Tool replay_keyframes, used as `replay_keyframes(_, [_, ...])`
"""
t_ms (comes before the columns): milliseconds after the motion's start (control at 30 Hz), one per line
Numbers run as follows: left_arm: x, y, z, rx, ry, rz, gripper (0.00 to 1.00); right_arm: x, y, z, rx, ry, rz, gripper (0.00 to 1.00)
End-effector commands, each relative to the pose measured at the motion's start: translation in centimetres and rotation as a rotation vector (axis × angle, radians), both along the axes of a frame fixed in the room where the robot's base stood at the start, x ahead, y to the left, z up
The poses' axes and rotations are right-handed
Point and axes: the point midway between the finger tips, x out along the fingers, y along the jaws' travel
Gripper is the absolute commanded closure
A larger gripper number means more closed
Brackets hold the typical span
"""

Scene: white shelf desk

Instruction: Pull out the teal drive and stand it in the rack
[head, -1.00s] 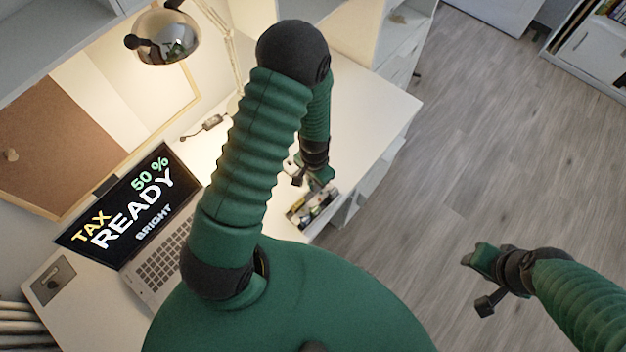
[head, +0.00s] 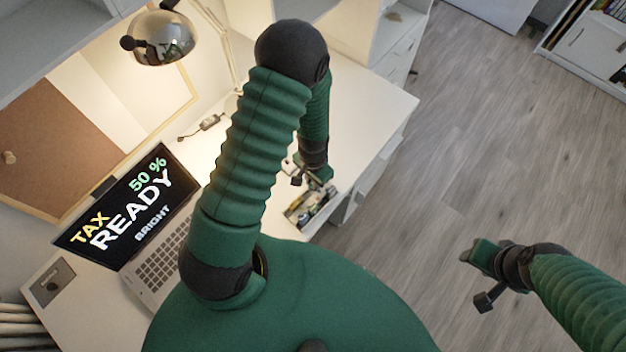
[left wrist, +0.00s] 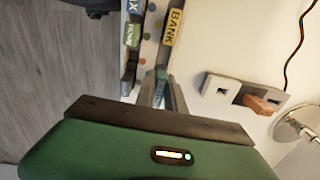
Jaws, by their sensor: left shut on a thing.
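My left gripper (head: 312,178) is over a small tray-like rack (head: 330,213) near the desk's front edge. In the left wrist view its fingers (left wrist: 160,92) are shut on a narrow teal piece, apparently the teal drive (left wrist: 161,76). Most of the drive is hidden between the fingers, and I cannot tell whether its lower end touches the rack. The rack also shows in the left wrist view, with a yellow block labelled BANK (left wrist: 173,26) and a green labelled block (left wrist: 132,34) in it. My right gripper (head: 482,275) hangs over the floor, away from the desk; its jaws are unclear.
A grey holder (left wrist: 220,88) with a brown block (left wrist: 262,103) and a cable lies on the desk. A laptop (head: 130,210) reads "TAX READY 50 % BRIGHT". A lamp (head: 160,38) stands behind. The desk's right side (head: 375,115) is clear.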

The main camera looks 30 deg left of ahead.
Motion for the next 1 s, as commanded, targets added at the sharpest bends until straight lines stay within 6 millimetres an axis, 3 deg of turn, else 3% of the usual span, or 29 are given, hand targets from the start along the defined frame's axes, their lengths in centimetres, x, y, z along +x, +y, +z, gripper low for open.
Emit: replay_keyframes(1000, [0.0,0.0,-1.5,0.0,0.0,0.001,1.0,0.0,0.0,-0.9,0.0,0.0,0.0,0.6])
